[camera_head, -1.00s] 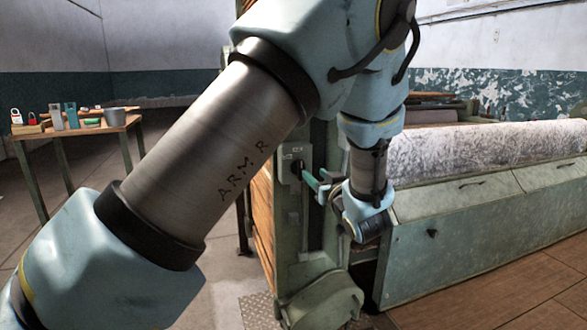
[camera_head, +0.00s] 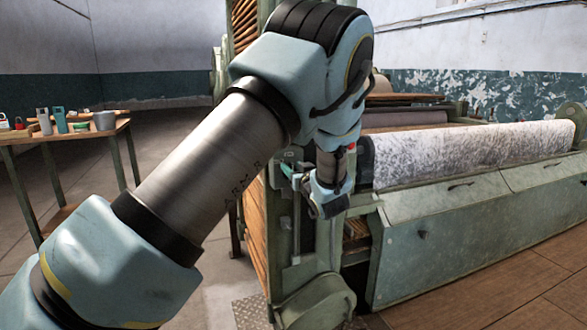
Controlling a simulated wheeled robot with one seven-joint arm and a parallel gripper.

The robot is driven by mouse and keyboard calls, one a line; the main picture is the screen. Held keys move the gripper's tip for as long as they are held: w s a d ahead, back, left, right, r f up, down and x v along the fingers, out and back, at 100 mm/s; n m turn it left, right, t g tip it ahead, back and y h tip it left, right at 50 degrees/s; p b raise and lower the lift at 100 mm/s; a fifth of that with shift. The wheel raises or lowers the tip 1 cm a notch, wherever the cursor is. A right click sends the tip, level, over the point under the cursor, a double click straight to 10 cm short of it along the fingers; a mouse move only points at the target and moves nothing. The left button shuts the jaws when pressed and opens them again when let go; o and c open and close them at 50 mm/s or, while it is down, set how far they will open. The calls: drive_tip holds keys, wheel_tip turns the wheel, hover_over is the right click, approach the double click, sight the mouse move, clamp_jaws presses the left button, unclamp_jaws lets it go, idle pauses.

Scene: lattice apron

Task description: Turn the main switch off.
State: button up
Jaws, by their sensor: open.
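The main switch box (camera_head: 282,182) is a small pale box on the green end post of the machine, above a vertical conduit. My arm and gripper cover most of it, so the position of its knob cannot be seen. The fingers are apart. I cannot tell whether they touch the knob. My wrist hangs to the right of the box.
The loom-like machine (camera_head: 470,240) with a pale patterned roll (camera_head: 470,152) fills the right side. A small red part (camera_head: 352,148) shows beside my wrist. A wooden table (camera_head: 60,135) with padlocks and containers stands at left. Open floor lies between.

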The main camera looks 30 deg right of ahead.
drive_tip(key=shift+c, duration=0.2)
clamp_jaws()
